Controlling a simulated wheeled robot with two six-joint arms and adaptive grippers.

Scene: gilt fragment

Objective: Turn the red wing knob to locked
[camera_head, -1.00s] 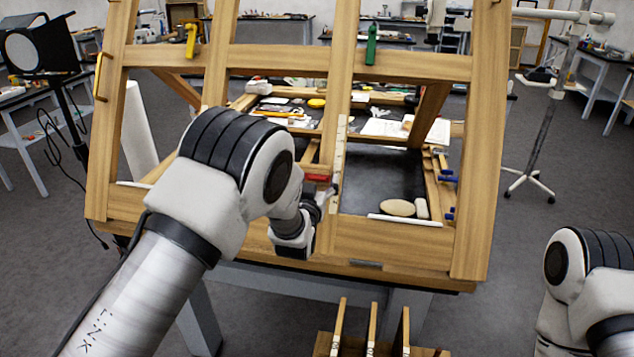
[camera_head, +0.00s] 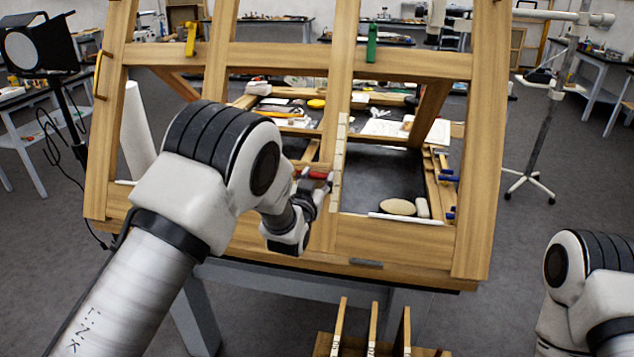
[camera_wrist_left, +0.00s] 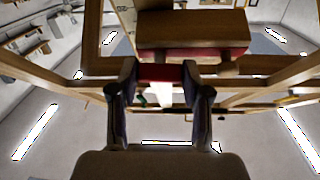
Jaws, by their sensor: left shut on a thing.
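The red wing knob (camera_head: 318,175) is on the middle upright of the wooden easel frame (camera_head: 285,58), low down, and looks about level in the head view. My left gripper (camera_head: 314,193) is at the knob, partly hidden by its own wrist. In the left wrist view the two fingers (camera_wrist_left: 160,86) are shut on the red knob (camera_wrist_left: 174,74), which lies between their tips. I cannot read any locked mark. My right arm's link shows at the lower right; its gripper is out of view.
A pale oval pad (camera_head: 398,207) lies on the lower ledge at the right. A slotted wooden rack (camera_head: 372,325) stands in front. Tools lie behind the frame.

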